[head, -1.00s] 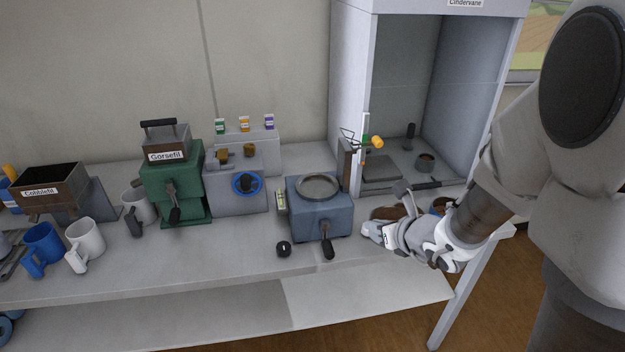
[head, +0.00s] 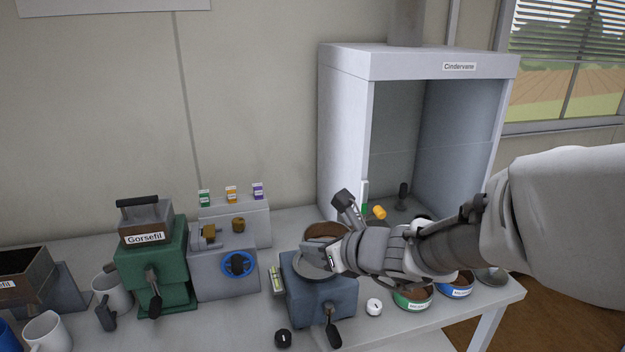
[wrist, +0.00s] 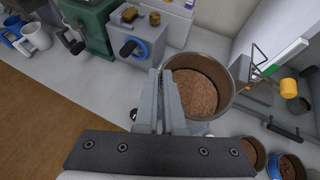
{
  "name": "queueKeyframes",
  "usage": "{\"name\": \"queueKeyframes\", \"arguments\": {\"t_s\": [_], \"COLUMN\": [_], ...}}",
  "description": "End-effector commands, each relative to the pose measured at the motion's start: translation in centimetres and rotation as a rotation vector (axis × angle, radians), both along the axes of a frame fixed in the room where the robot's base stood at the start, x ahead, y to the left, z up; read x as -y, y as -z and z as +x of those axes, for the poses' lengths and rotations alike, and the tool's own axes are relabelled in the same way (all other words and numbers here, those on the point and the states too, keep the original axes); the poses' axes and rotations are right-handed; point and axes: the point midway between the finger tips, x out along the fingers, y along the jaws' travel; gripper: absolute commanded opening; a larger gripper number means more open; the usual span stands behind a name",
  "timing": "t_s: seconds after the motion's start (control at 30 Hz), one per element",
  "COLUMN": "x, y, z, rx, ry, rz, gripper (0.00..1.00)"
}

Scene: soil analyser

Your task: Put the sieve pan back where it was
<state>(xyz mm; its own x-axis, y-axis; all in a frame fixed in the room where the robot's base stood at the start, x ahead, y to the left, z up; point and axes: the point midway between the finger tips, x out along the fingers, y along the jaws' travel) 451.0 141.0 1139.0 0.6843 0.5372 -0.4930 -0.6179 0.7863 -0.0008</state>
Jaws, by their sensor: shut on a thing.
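The sieve pan (head: 307,238) is a round metal pan with brown soil in it. My gripper (head: 335,257) is shut on its near side. In the wrist view, the fingers (wrist: 166,78) grip at the left edge of the pan (wrist: 229,98), which looks roughly level. In the head view the pan is behind the round metal top (head: 313,265) of the blue-grey machine (head: 322,300). The gripper partly covers both. I cannot tell how far the pan is above the surface. Where the pan stood before is not marked.
A green-labelled tin (head: 412,299) and a blue-labelled tin (head: 456,287) of soil stand at the right. A white knob-like piece (head: 374,307) is beside the machine. The Cindervane cabinet (head: 343,130) stands open behind. The green Gorsefil machine (head: 150,262) is at the left.

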Motion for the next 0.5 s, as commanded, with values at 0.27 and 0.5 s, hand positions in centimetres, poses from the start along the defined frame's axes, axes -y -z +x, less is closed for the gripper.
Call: {"name": "queueKeyframes", "arguments": {"t_s": [0.27,0.5], "x": [-1.3,-2.0], "y": [3.3,5.0], "z": [4.8,8.0], "rx": [-0.003,-0.002], "ry": [-0.001,0.0], "rz": [0.0,0.0], "gripper": [0.0,0.0]}}
